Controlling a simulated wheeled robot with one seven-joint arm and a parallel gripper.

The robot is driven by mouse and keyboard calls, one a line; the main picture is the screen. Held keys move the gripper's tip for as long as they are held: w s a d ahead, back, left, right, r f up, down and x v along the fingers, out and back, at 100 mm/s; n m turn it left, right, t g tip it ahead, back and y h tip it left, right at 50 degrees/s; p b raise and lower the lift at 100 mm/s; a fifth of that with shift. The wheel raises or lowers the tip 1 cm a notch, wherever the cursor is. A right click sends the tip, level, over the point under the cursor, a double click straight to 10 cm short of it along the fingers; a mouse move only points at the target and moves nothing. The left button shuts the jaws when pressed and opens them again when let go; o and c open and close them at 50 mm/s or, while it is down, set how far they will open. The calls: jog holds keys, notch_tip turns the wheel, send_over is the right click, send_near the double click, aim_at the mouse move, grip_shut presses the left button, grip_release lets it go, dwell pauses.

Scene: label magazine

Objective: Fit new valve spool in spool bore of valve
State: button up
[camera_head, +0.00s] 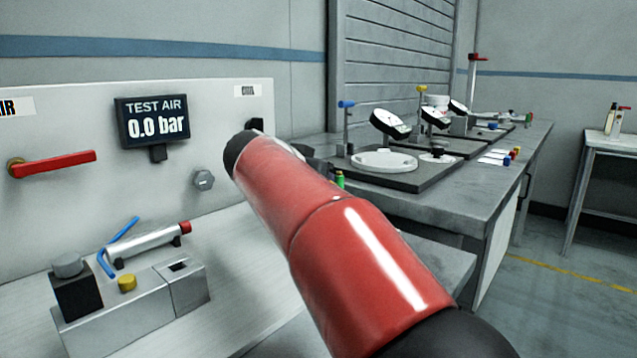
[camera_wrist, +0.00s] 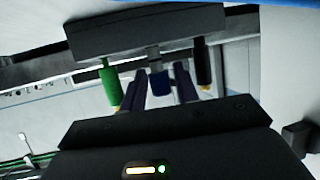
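The valve (camera_head: 130,310) is a grey block on the bench at the left of the head view, with a square dark opening (camera_head: 178,267) in its right-hand top. In the wrist view my gripper (camera_wrist: 160,82) has one finger on each side of a blue-ended piece (camera_wrist: 158,86), with narrow gaps showing. That piece sits at a dark grey holder (camera_wrist: 150,32), between a green-ended piece (camera_wrist: 108,85) and a black one (camera_wrist: 203,62). I cannot tell which piece is the new valve spool. In the head view my red arm hides my gripper; the green piece (camera_head: 340,180) shows just past it.
On the valve are a black block (camera_head: 76,293), a yellow knob (camera_head: 127,283) and a blue hex key (camera_head: 104,264). A silver cylinder with a red end (camera_head: 150,243) lies behind. The test air display (camera_head: 153,120) reads 0.0 bar. A bench with dial gauges (camera_head: 390,122) stands right.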

jog(key=shift+w+d, duration=0.1)
jog(key=shift+w, duration=0.1)
grip_shut()
